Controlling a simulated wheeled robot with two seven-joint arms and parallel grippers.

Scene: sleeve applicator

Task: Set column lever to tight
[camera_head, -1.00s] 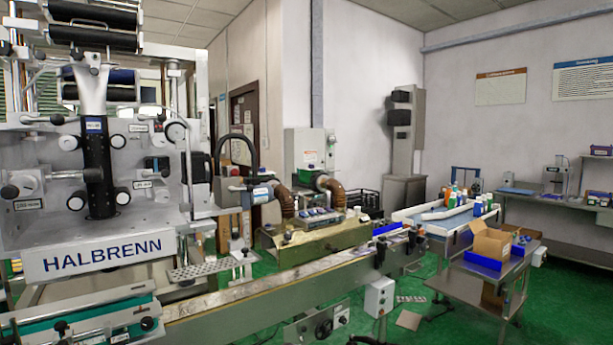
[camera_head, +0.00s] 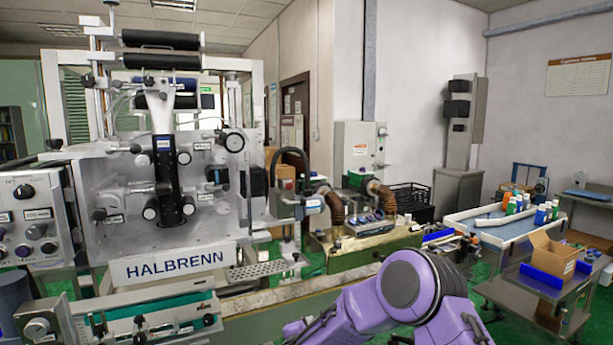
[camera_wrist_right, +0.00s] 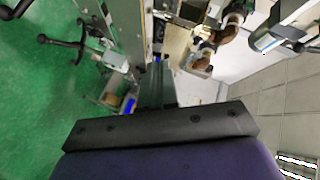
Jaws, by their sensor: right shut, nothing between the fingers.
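The HALBRENN sleeve machine (camera_head: 180,262) fills the left of the head view. A dark upright column (camera_head: 165,175) stands at its middle, with round black-and-white knobs on both sides. A rod with a dark knob (camera_head: 98,213) sticks out left of the column, beside a small label. I cannot tell which part is the column lever, or read its setting. My purple right arm comes up at the bottom of the head view, in front of the conveyor and well apart from the column. In the right wrist view my right gripper (camera_wrist_right: 157,88) is shut and empty. My left gripper is not in view.
A control panel (camera_head: 35,215) with knobs stands at the far left. The conveyor (camera_head: 285,295) runs right from the machine. A perforated plate (camera_head: 258,268) juts out in front. A cart with a cardboard box (camera_head: 553,255) and a blue bin stands at the right.

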